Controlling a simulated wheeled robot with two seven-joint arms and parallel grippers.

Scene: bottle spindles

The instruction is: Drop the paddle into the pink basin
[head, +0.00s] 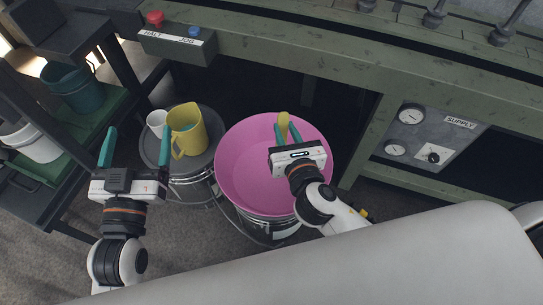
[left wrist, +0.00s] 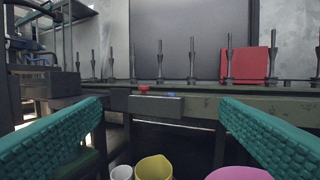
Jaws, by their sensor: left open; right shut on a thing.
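The pink basin (head: 235,185) stands on a round metal drum in the middle of the head view; its edge also shows in the left wrist view (left wrist: 238,174). My right gripper (head: 286,132) is over the basin, shut on the yellow paddle (head: 283,121). Only a short yellow part of the paddle shows between the teal fingers; the rest is hidden by the gripper. My left gripper (head: 108,148) is open and empty at the left, apart from the basin. Its two teal fingers frame the left wrist view with nothing between them.
A yellow jug (head: 187,133) and a white cup (head: 157,122) stand on a grey drum left of the basin. A green bench (head: 300,62) with a button box (head: 178,45) runs behind. A shelf with a teal bucket (head: 72,88) is at the left.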

